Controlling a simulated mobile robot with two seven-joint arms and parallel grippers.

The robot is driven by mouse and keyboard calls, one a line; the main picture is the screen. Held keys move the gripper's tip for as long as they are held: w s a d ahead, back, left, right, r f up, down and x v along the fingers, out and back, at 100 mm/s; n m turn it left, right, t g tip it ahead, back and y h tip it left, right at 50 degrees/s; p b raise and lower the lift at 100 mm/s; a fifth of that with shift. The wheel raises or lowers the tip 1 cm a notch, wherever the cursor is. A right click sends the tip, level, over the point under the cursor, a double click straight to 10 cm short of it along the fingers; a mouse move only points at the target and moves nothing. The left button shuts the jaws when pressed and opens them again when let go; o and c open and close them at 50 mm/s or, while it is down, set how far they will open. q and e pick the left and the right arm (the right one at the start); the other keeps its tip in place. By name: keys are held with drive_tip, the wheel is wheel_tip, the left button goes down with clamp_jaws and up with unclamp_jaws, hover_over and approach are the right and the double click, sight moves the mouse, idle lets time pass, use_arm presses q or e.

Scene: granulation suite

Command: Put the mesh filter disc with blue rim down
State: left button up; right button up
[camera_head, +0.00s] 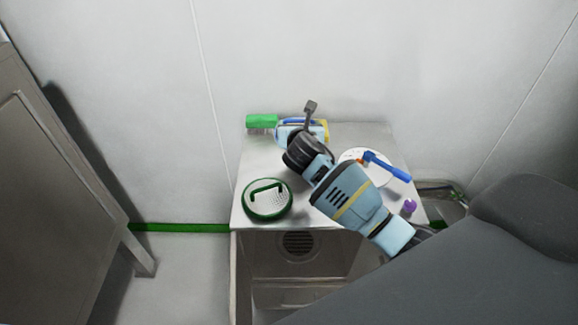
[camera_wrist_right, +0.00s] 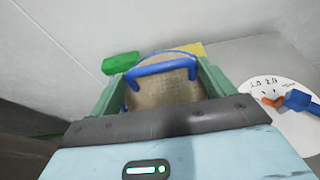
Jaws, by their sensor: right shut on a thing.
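The mesh filter disc with blue rim (camera_wrist_right: 165,90) shows in the right wrist view, with a blue handle across its tan mesh. My right gripper (camera_wrist_right: 166,88) is shut on it, one green finger on each side. In the head view my right gripper (camera_head: 300,138) is over the back left part of the metal table (camera_head: 350,134). There the disc (camera_head: 285,132) is partly hidden by the gripper. I cannot tell whether it touches the tabletop. My left gripper is not in view.
A mesh disc with green rim and handle (camera_head: 267,199) lies at the table's front left. A green object (camera_head: 262,121) and a yellow one (camera_wrist_right: 191,49) are at the back. On the right are a white round plate (camera_head: 351,155), a blue-handled tool (camera_head: 388,167) and a purple object (camera_head: 408,206).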

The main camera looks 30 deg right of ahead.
wheel_tip(320, 180, down, 10)
drive_tip(key=shift+r+b, duration=0.2)
drive_tip(key=shift+b, duration=0.9)
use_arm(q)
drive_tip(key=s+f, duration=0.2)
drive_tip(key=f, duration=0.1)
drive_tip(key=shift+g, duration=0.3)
use_arm(e)
drive_tip(key=shift+r, duration=0.1)
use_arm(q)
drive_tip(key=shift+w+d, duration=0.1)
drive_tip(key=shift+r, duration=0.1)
use_arm(e)
drive_tip(key=shift+w, duration=0.1)
drive_tip(key=o, duration=0.9)
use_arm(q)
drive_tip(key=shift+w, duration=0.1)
